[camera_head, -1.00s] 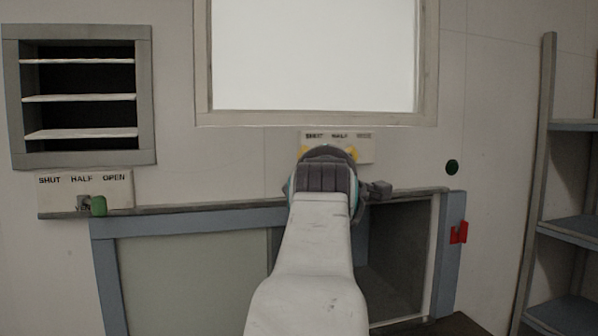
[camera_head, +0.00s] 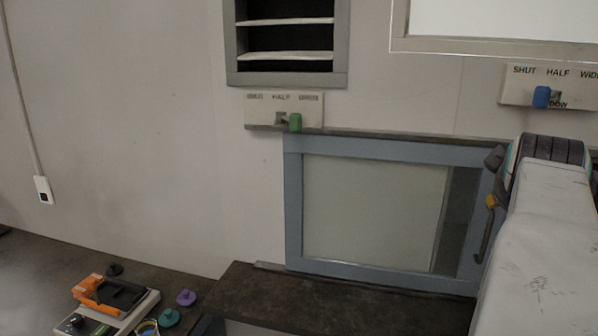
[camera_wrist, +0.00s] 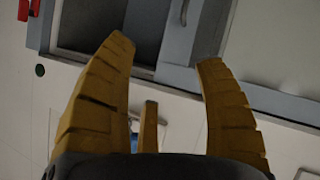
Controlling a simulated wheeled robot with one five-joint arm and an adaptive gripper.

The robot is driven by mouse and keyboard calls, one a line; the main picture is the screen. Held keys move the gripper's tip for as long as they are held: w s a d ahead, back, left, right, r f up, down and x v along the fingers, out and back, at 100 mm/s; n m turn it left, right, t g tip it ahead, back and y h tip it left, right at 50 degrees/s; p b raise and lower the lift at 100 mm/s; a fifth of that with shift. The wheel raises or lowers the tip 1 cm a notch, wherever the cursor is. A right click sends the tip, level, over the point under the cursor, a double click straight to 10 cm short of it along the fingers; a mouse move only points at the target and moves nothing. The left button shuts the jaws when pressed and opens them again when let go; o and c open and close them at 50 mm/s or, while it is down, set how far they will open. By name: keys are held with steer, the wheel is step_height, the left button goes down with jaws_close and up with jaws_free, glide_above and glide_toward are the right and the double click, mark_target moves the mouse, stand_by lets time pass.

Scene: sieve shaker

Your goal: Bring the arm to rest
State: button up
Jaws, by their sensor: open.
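My gripper (camera_wrist: 168,52) shows in the wrist view with its yellow-brown fingers spread apart and nothing between them. In the head view my white arm fills the right side, and a small part of a yellow finger (camera_head: 491,201) shows at its left edge. The rest of the gripper is hidden behind the arm there. The blue-framed sliding cabinet (camera_head: 293,205) lies to the left of and behind the arm. The wrist view shows its frame tilted beyond the fingertips (camera_wrist: 180,40), with no clear contact.
A label plate with a blue knob (camera_head: 541,97) is above the arm, and one with a green knob (camera_head: 295,122) is below the louvred vent (camera_head: 290,79). An orange-topped device (camera_head: 105,300) stands on the dark bench at lower left.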

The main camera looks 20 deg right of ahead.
steer(key=s+a+f+m+g+y, duration=0.15)
steer(key=a+f+y, duration=0.25)
steer(key=a+f, duration=0.6)
steer(key=s+a+f+m+g+y, duration=0.15)
steer(key=a+f+y, duration=0.25)
steer(key=a+f, duration=0.6)
steer(key=a+f+n+y, duration=0.1)
steer(key=a+f+n, duration=0.2)
steer(key=a, duration=0.5)
steer(key=a+f+n+y+p, duration=0.1)
steer(key=a+f+n+y, duration=0.1)
steer(key=a+n, duration=0.4)
steer(key=a+f, duration=0.1)
steer(key=a, duration=0.2)
steer(key=shift+w+p, duration=0.3)
steer(key=shift+a, duration=0.1)
steer(key=shift+f, duration=0.2)
